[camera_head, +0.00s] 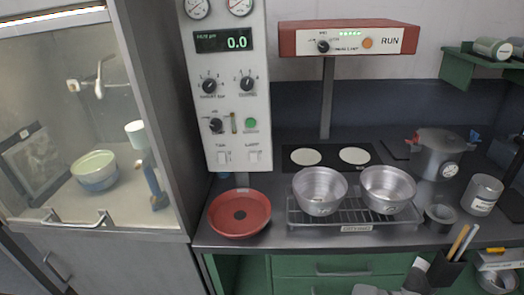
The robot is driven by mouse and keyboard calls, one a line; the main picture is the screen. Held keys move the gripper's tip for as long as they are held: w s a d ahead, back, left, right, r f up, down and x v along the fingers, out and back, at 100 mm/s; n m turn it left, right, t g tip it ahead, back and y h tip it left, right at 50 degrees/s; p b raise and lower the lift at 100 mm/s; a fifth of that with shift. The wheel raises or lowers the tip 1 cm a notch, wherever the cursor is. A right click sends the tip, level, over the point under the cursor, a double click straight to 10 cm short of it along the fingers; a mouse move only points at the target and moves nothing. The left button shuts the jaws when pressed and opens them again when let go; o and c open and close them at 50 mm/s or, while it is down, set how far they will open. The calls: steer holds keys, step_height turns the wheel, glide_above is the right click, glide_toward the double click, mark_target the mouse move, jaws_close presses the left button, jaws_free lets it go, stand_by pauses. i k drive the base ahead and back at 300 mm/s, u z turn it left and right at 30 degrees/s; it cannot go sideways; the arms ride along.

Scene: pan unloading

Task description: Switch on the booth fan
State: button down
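The booth (95,130) stands at the left, with a lit strip at its top and a glass front. A pale control panel (228,125) hangs just right of it, with a display (223,41) reading 0.0. Low on the panel are two white rocker switches, the left one (223,158) and the right one (253,157). Their small labels are blurred; the left may read fan and the right lamp. I cannot tell either switch's position.
The panel also has knobs (209,86) and a green button (251,124). Below it a red dish (240,213) sits on the counter. Two metal bowls (320,190) (387,189) stand on a wire rack (356,222). A pot (437,153) stands at the right.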

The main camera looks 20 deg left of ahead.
mark_target(222, 155)
steer(key=z, duration=0.15)
steer(key=i, duration=1.35)
steer(key=u, duration=0.1)
